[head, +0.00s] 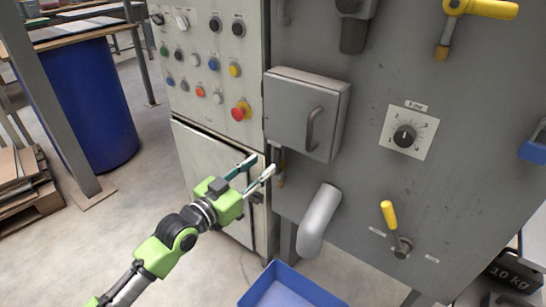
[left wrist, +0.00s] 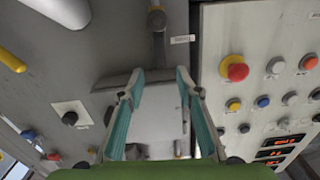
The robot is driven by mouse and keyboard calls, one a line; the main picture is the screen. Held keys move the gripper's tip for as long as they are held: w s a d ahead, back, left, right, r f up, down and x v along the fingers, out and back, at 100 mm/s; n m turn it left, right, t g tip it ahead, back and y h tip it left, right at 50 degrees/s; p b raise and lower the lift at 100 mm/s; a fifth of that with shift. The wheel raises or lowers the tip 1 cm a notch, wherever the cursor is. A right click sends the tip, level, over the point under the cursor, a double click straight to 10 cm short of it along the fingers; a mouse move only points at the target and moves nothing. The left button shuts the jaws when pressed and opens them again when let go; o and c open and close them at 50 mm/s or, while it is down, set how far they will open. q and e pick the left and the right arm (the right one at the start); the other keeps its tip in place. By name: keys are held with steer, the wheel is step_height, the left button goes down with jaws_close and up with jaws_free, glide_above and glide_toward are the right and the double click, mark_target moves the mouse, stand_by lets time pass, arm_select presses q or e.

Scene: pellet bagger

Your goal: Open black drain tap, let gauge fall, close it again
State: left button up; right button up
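A small dark tap-like fitting with a brass-coloured part (head: 281,168) hangs on the grey machine front, just below the left edge of the grey handled box. It looks like the black drain tap. In the left wrist view the dark fitting (left wrist: 157,22) is at the top centre, beside a white label. My left gripper (head: 262,167) is open and empty, with its fingers just left of the fitting in the head view. In the left wrist view the fingers (left wrist: 160,73) are spread, apart from the fitting. I cannot make out a gauge. My right gripper is not in view.
The grey box (head: 300,115) with a handle juts out above the fitting. A grey pipe elbow (head: 318,222) sticks out to its lower right. The button panel (head: 208,60) has a red emergency button (head: 241,110). A yellow lever (head: 389,215) and blue bin (head: 285,288) are lower.

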mark_target(276, 154)
arm_select(q)
steer(key=b+x, duration=0.1)
steer(key=x, duration=0.6)
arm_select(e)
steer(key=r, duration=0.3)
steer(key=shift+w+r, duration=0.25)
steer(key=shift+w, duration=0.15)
arm_select(q)
jaws_close()
